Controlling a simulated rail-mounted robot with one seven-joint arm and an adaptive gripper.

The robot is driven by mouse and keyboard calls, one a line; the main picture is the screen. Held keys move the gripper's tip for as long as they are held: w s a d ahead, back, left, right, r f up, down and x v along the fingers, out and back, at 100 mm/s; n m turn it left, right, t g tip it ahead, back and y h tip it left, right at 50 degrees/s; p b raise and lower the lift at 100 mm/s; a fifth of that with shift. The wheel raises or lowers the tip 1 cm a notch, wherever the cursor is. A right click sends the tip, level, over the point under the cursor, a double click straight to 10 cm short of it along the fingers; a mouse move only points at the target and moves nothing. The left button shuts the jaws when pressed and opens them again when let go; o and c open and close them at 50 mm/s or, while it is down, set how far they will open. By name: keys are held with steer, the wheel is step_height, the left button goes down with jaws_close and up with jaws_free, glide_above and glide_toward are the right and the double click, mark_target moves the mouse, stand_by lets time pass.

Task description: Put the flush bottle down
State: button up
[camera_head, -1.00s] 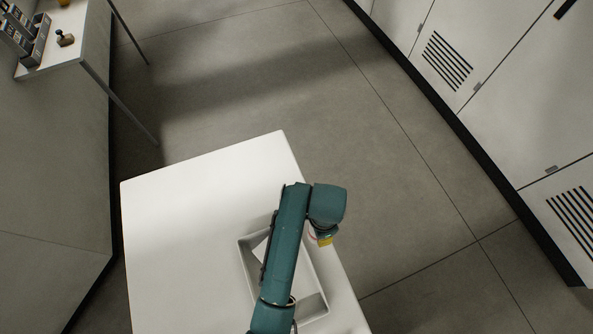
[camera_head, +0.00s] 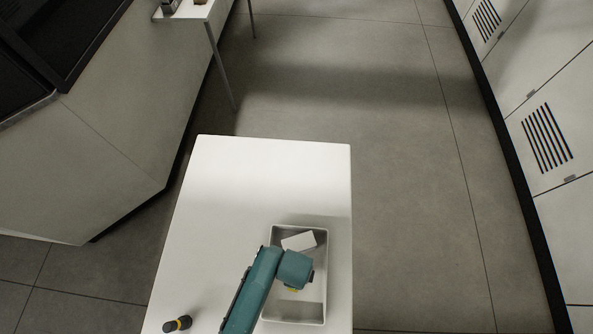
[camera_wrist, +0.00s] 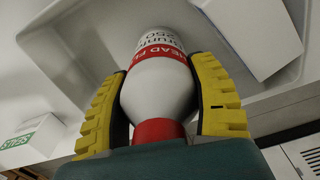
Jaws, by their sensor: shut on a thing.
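The flush bottle (camera_wrist: 160,92) is white with a red printed band and a red neck. In the wrist view it lies between the two yellow finger pads of my gripper (camera_wrist: 163,68), which is shut on it. Its far end points toward a grey-white tray (camera_wrist: 110,22). In the head view my wrist is over the tray (camera_head: 325,280), set in a white top. My arm hides the bottle there, and only a bit of yellow shows below the wrist. I cannot tell whether the bottle touches the tray.
A white box (camera_head: 299,241) lies in the tray's far part; it also shows in the wrist view (camera_wrist: 238,30). A small black and yellow object (camera_head: 177,324) stands on the white top (camera_head: 240,190) at the near left. The top's far half is clear. Cabinets (camera_head: 560,120) line the right.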

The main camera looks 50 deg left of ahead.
steer(key=shift+f, duration=0.7)
steer(key=o, duration=1.3)
steer(key=shift+f, duration=0.15)
steer(key=shift+c, duration=0.2)
step_height(320, 180, up, 12)
steer(key=shift+r+p, duration=0.15)
steer(key=shift+p, duration=0.9)
